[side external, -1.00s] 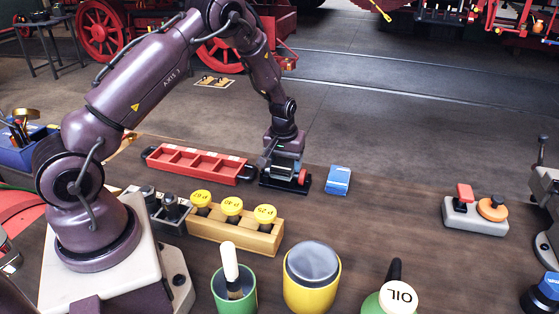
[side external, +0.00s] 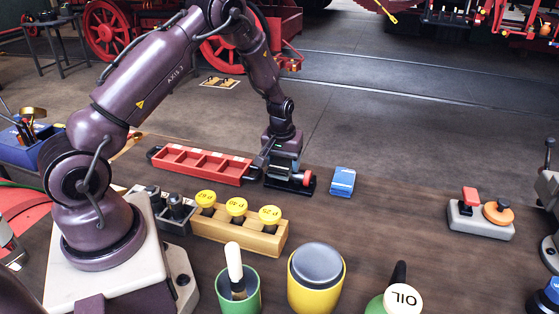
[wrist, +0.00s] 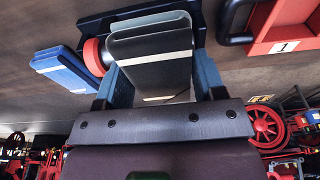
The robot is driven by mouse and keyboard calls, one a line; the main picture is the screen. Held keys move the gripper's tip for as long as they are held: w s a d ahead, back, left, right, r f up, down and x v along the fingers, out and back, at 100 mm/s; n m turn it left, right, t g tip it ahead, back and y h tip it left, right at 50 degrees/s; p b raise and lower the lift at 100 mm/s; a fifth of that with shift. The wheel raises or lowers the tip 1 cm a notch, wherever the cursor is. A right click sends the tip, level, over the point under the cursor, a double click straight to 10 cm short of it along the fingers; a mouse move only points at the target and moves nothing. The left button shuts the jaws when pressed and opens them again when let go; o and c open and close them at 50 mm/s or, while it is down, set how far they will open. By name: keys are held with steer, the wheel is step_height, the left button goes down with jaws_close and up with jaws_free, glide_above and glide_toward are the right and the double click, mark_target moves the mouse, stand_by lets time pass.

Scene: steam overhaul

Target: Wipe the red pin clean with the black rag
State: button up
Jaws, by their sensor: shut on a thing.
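My gripper (side external: 284,172) points down over a low black stand (side external: 298,191) on the bench. In the wrist view its blue fingers are shut on the black rag (wrist: 152,76), a dark folded cloth with a pale stripe. The red pin (side external: 307,179) lies at the stand, its round red end showing just right of the gripper. In the wrist view the red end (wrist: 94,57) shows at the left edge of the rag. The rag and gripper hide the rest of the pin. I cannot tell how firmly the rag touches it.
A red compartment tray (side external: 203,165) stands close left of the stand. A folded blue cloth (side external: 342,182) lies close right. A wooden block with yellow-capped plugs (side external: 240,233), a green pot (side external: 238,292) and a yellow pot (side external: 315,285) stand nearer the camera. The bench further right is clear up to a button box (side external: 480,220).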

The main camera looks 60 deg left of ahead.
steer(key=shift+w+d, duration=0.65)
steer(key=shift+s+a, duration=1.2)
steer(key=shift+s, duration=0.05)
steer(key=shift+w+d, duration=1.25)
steer(key=shift+w, duration=0.05)
steer(key=shift+s+a+r, duration=0.2)
steer(key=shift+r, duration=1)
steer(key=shift+s+a+r, duration=0.25)
steer(key=shift+r, duration=0.9)
steer(key=shift+s+a+r, duration=0.2)
steer(key=shift+r, duration=1)
